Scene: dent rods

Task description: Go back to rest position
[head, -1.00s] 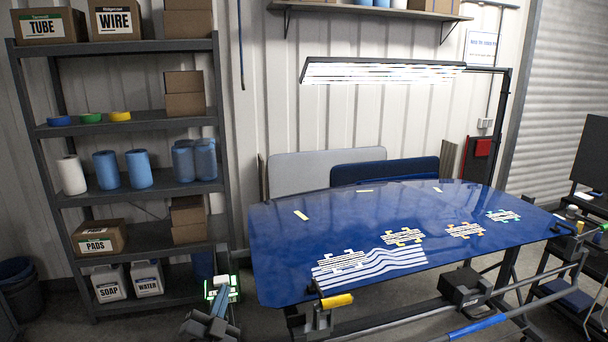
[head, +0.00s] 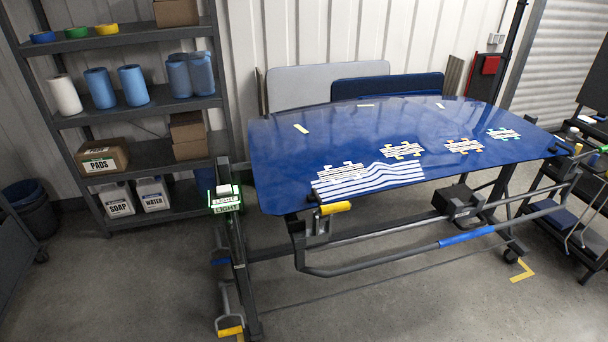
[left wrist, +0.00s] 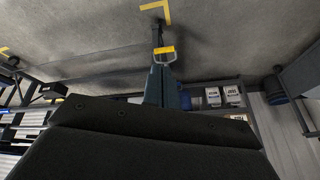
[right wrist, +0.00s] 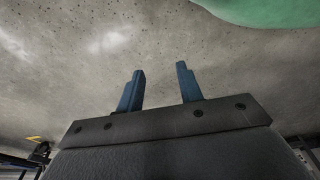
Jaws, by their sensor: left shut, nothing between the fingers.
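My left gripper (left wrist: 162,82) shows only in the left wrist view. Its blue fingers are together with nothing between them, pointing toward the floor and a lever with a yellow grip (left wrist: 164,51) that shows beyond them. My right gripper (right wrist: 158,84) shows only in the right wrist view. Its two blue fingers stand apart, empty, over bare concrete floor. Neither gripper is in the head view. The glossy blue panel (head: 290,165) lies on its stand, with striped lamp reflections and several small coloured tape marks on it.
A grey shelf (head: 145,105) with boxes and rolls stands at the left. A green-lit box labelled LIGHT (head: 225,200) is beside the panel. The stand's rail has a blue grip (head: 466,236). A green shape (right wrist: 262,10) is at the right wrist view's top. Front floor is clear.

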